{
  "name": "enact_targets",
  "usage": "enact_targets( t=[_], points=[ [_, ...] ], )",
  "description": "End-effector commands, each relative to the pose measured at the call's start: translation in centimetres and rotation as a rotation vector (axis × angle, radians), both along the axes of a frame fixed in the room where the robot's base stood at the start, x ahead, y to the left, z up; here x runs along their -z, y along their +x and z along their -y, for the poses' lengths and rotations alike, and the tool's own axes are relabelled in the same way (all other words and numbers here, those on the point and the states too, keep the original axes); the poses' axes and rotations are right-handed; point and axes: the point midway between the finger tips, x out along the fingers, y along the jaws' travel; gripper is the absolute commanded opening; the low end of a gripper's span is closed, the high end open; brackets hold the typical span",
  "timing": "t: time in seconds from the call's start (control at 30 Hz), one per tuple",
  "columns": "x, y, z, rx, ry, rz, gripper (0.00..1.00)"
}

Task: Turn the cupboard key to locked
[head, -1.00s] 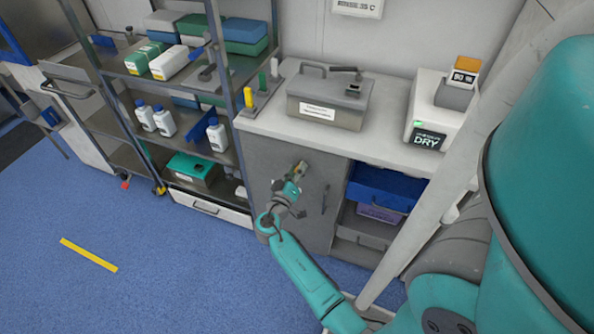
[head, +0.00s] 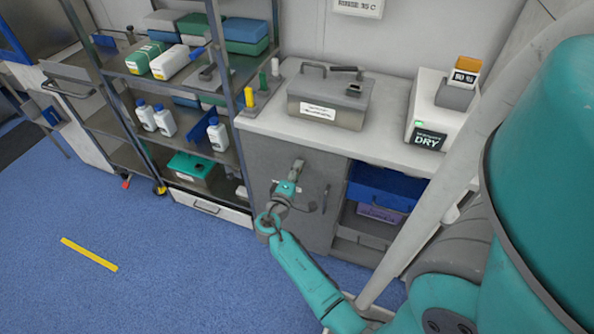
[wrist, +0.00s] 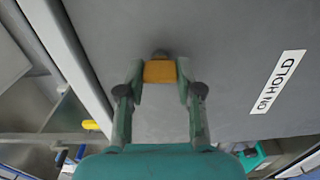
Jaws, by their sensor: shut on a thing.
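The grey cupboard door (head: 262,170) is closed, under the left part of the white counter. My gripper (head: 297,165) is at the upper part of this door, and its tips hide the key in the head view. In the wrist view, my gripper (wrist: 160,75) is shut on the orange key (wrist: 160,72), with one finger on each side of its head. A dark round lock (wrist: 161,54) shows just behind the key, against the door. The door looks tilted in the wrist view. No lock-position marks can be made out.
A door handle (head: 325,198) is right of my gripper. An "ON HOLD" label (wrist: 278,82) is on the grey surface. A metal box (head: 325,105) and a "DRY" unit (head: 432,120) stand on the counter (head: 385,148). A shelf rack (head: 190,100) is at left; blue floor (head: 150,265) is clear.

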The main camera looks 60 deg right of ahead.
Motion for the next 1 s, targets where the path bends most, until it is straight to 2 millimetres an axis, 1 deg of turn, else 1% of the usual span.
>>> enact_targets(
  t=[0.23, 0.67, 0.7, 0.8, 1.0],
  points=[
    [-0.01, 0.12, -0.02, -0.003, -0.005, -0.057, 0.00],
    [0.01, 0.12, -0.02, -0.003, -0.005, -0.067, 0.00],
    [0.01, 0.12, -0.02, -0.003, -0.005, -0.067, 0.38],
    [0.01, 0.10, -0.02, -0.003, -0.005, -0.067, 0.60],
    [0.03, 0.06, -0.01, -0.002, -0.005, -0.066, 0.60]
  ],
)
